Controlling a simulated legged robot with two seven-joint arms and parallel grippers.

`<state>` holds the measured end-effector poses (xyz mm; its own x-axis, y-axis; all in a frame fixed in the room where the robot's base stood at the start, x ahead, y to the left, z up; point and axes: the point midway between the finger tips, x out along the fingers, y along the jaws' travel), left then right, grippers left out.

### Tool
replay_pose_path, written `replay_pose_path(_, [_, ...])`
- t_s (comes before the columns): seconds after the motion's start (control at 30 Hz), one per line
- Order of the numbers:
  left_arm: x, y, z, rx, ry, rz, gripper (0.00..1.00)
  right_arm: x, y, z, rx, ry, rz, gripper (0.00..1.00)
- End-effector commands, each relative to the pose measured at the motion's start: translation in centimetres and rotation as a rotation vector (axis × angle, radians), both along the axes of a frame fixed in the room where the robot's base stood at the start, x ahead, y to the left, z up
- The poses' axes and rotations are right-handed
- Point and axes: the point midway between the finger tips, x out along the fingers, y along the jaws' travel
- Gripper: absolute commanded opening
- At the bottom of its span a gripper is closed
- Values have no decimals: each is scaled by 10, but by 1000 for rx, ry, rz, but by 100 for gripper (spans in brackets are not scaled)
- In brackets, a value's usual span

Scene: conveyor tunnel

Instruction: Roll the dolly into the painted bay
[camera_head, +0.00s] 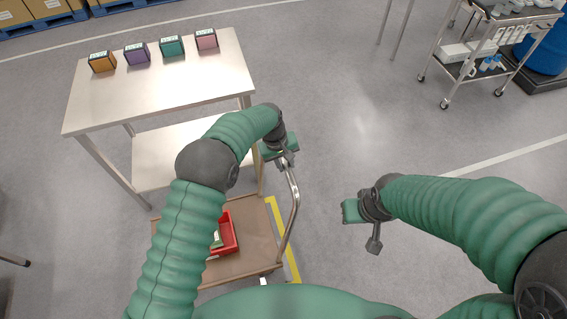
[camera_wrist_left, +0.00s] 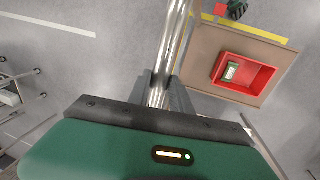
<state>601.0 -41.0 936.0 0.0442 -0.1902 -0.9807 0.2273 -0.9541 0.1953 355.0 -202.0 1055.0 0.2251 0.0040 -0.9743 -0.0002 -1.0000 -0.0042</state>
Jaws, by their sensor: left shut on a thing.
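The dolly has a flat brown deck (camera_head: 256,228) and a bent metal handle (camera_head: 294,196), which also shows in the left wrist view (camera_wrist_left: 174,40). My left gripper (camera_head: 286,158) is shut on the handle near its top, and the bar runs between its fingers. A red bin (camera_head: 233,236) with a small green-and-white item inside sits on the deck. A yellow painted line (camera_head: 291,262) of the bay runs along the deck's right edge; the bay's other sides are mostly hidden. My right gripper (camera_head: 374,243) is in the air right of the handle, apart from the dolly; its jaw opening is unclear.
A steel table (camera_head: 160,85) with several small coloured boxes stands behind the dolly at left, close to the deck. A wheeled cart (camera_head: 485,68) and a blue drum (camera_head: 545,52) stand at the back right. The floor right of the dolly is clear.

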Motion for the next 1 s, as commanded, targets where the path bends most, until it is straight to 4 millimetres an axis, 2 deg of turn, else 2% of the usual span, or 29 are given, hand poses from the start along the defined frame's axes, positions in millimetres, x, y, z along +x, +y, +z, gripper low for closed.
replay_pose_path(0.33, [-3, -3, -2, 7, 11, -2, 0, 0, 0, 0, 0, 0, 0, 32])
replay_pose_path(0.37, [-3, -3, -2, 6, 10, -2, 29, 0, 0, 0, 0, 0, 0, 32])
replay_pose_path(0.5, [-2, -3, -2, 5, 7, -1, 47, 0, 0, 0, 0, 0, 0, 32])
replay_pose_path(0.83, [0, -1, 1, 5, 3, 1, 47, 0, 0, -1, 0, 0, 0, 32])
replay_pose_path(0.93, [1, 1, 13, 4, 0, 1, 47, 0, 0, -4, 0, 0, 0, 32])
replay_pose_path(1.0, [0, 3, 28, 4, 0, 1, 47, 0, 0, -7, 0, 0, 0, 32])
